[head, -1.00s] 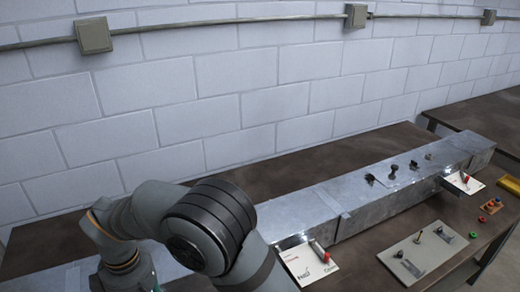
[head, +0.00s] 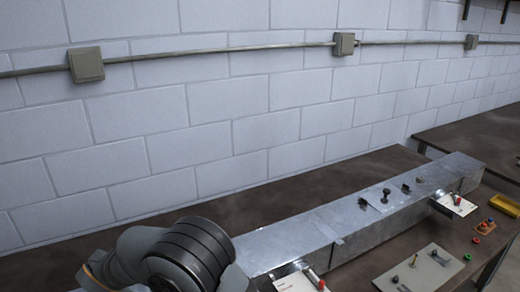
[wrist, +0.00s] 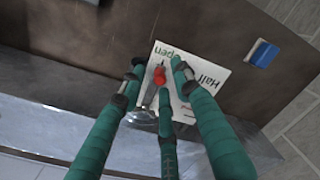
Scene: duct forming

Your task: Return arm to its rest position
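My gripper (wrist: 157,68) shows in the wrist view, with green fingers. Its fingertips are spread apart around a red-tipped handle (wrist: 159,76). I see gaps between the side fingertips and the handle; the middle finger overlaps its lower end, so contact there cannot be told. The handle is over a white card (wrist: 208,72) reading "Half open". In the head view my arm (head: 190,255) is at the lower left, and my gripper is out of frame.
A long metal duct (head: 345,220) lies along the dark table (head: 240,211). White cards with red-tipped handles sit at its near side (head: 295,283) and far end (head: 455,204). A grey plate (head: 415,271) with small metal parts and a yellow tray (head: 505,205) are at right.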

